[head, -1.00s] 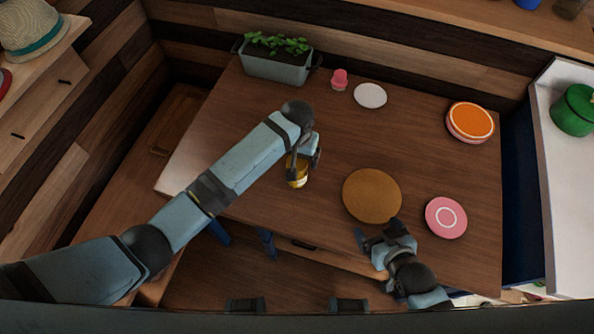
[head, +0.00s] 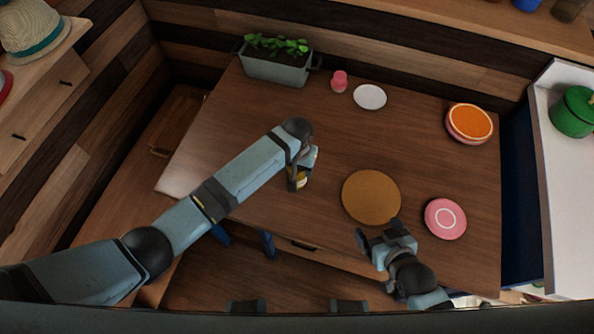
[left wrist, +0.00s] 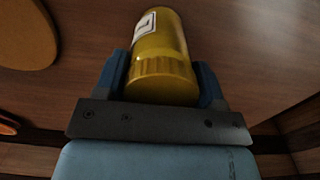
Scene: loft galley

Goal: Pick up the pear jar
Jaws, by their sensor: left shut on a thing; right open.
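The pear jar (head: 301,182) is a small yellow-gold jar, mostly hidden by my left gripper (head: 298,178) in the head view. In the left wrist view the jar (left wrist: 160,50) shows a ribbed gold lid and a pale label, between the two blue fingers. My left gripper (left wrist: 162,85) is shut on the jar near its lid. I cannot tell whether the jar touches the table. My right gripper (head: 383,237) is open and empty near the table's front edge, just below a round brown mat.
The round brown mat (head: 371,197) lies right of the jar, with a pink plate (head: 445,218) beyond it. Orange plates (head: 469,122), a white plate (head: 370,97), a pink cup (head: 339,81) and a planter (head: 273,68) stand farther back. The table's middle is clear.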

